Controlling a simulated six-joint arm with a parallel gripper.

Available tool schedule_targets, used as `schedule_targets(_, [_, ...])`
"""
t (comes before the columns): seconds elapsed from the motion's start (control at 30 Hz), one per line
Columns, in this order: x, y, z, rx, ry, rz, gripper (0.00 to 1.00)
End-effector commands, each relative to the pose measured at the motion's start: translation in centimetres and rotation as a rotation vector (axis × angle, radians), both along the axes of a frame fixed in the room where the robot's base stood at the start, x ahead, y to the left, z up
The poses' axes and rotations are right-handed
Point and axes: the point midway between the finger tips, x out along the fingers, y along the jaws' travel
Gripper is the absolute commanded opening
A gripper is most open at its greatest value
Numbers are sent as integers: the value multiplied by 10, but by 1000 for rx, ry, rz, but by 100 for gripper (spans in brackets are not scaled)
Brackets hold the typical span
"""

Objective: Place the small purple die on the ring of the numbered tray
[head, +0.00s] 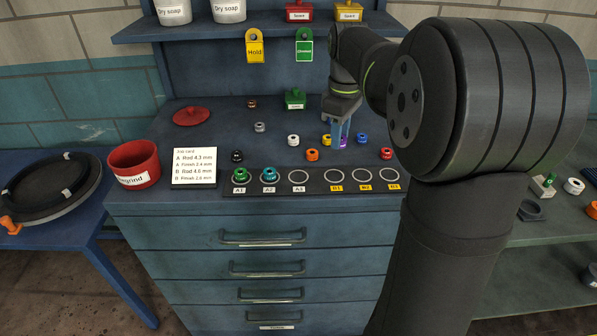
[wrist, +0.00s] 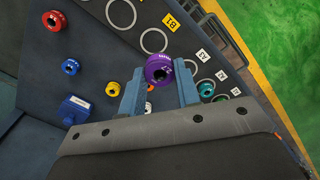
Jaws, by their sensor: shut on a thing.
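The small purple die (wrist: 158,70) is a ring-like piece with a dark central hole. My gripper (wrist: 160,84) is shut on it, one blue-grey finger on each side. In the head view the purple die (head: 342,143) shows low between the fingertips, behind the numbered tray (head: 318,179); its exact height is unclear. The tray has a row of white rings labelled A1 to A3 and B1 to B3. A green die (head: 240,174) sits at A1 and a teal die (head: 270,174) at A2. The A3 ring (head: 301,183) and the B rings are empty.
Loose dice lie behind the tray: orange (head: 312,155), white (head: 293,140), black (head: 237,156), blue (head: 362,138) and red (head: 386,154). A job card (head: 194,167) and a red bin (head: 134,164) stand left. A green box (head: 295,100) is farther back.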

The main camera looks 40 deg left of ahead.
Motion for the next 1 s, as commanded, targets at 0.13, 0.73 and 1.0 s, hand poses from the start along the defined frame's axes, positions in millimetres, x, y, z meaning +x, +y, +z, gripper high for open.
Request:
schedule_targets(0.13, [-7, -21, 1, 0, 0, -13, 4])
schedule_targets(0.73, [-51, 72, -64, -1, 1, -14, 4])
schedule_targets(1.0, [-55, 81, -79, -1, 1, -17, 4])
